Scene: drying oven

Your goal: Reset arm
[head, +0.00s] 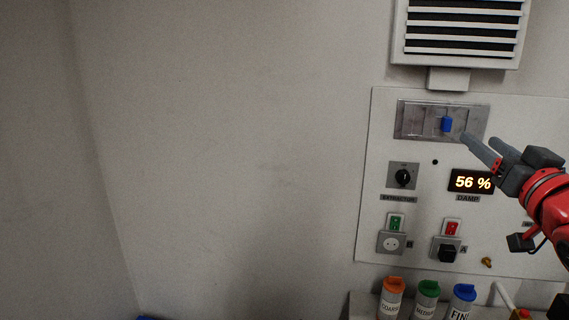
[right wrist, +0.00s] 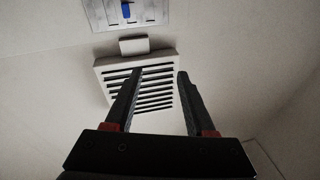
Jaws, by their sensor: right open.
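My right gripper (head: 482,147) comes in from the right in the head view, in front of the wall panel (head: 425,230). Its fingers point up and left, with the tips near a blue slider knob (head: 446,124) in a grey metal slot plate (head: 409,119). In the right wrist view the gripper (right wrist: 160,75) is open, with nothing between its fingers. There the blue knob (right wrist: 127,10) shows at the top edge, apart from the fingers. Whether the fingers touch the plate cannot be told. My left gripper is not in view.
A louvred vent (head: 460,30) is above the panel. The panel has a black dial (head: 403,176), a display (head: 472,182) reading 56 %, and green (head: 396,222) and red (head: 452,227) switches. Orange (head: 392,300), green (head: 427,300) and blue-capped (head: 462,302) containers stand below. The left wall is bare.

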